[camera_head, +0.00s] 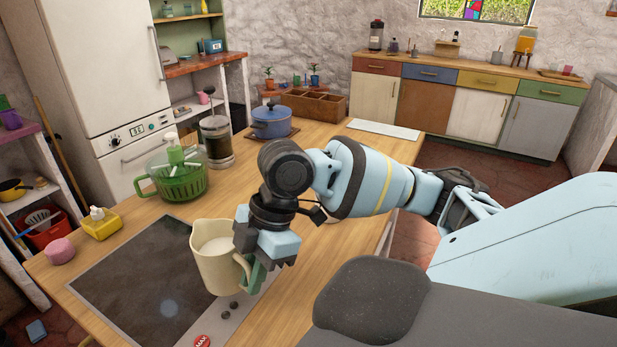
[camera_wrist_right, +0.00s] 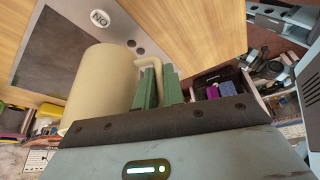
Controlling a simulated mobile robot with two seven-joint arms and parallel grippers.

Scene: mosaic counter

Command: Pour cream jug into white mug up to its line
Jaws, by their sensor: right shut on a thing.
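The cream jug (camera_head: 212,272) is in the air above the front edge of the dark hob in the head view. It is close to upright, and pale liquid shows inside its mouth. My right gripper (camera_head: 256,270) is shut on the jug's handle with its green fingers. In the right wrist view the jug (camera_wrist_right: 98,92) fills the left, and the green fingers (camera_wrist_right: 159,88) close around its handle. I see no white mug in either view. My left gripper is not in view.
The dark hob (camera_head: 140,270) lies on the wooden counter, with knobs at its near edge. Behind it stand a green salad spinner (camera_head: 180,180), a French press (camera_head: 216,145) and a blue pot (camera_head: 271,122). A yellow caddy (camera_head: 101,224) and a pink item (camera_head: 60,251) sit left.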

